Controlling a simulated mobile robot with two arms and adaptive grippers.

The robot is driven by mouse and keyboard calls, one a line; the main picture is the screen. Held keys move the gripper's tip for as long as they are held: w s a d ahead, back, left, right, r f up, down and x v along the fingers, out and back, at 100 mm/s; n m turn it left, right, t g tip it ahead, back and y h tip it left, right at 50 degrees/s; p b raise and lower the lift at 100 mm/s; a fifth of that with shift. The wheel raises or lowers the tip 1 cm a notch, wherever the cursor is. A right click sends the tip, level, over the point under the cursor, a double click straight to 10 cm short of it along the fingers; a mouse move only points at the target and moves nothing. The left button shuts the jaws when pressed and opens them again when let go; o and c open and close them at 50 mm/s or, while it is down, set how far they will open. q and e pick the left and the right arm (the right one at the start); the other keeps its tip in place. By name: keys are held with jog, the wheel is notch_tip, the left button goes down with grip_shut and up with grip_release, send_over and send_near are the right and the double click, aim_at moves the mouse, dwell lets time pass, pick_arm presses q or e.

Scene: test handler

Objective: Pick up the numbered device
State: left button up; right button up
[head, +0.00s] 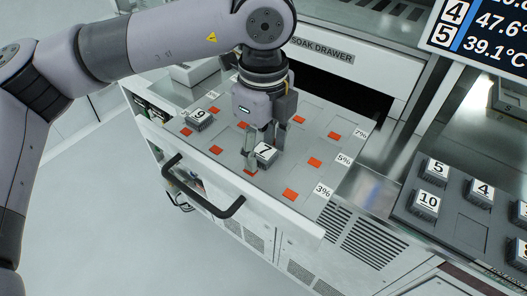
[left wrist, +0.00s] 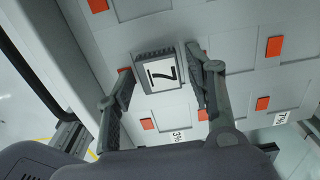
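The device numbered 7 (head: 265,153) lies in the open soak drawer (head: 310,205), label up. In the left wrist view the device 7 (left wrist: 161,73) sits between the fingers of my left gripper (left wrist: 160,95), with a gap on at least the left side. In the head view my left gripper (head: 262,150) points down at device 7 and its fingers stand apart. Another device, numbered 9 (head: 199,118), lies in the drawer to the left. My right gripper is not in view.
The drawer has orange squares and percent labels, and a black handle (head: 205,200) at its front. On the right, a dark tray (head: 455,222) holds several numbered devices, including 10 (head: 430,200), 5 (head: 436,170) and 4 (head: 482,192). A display (head: 480,35) shows temperatures at top right.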

pick_arm(q)
jog(key=c, duration=0.9)
jog(key=shift+c, duration=0.2)
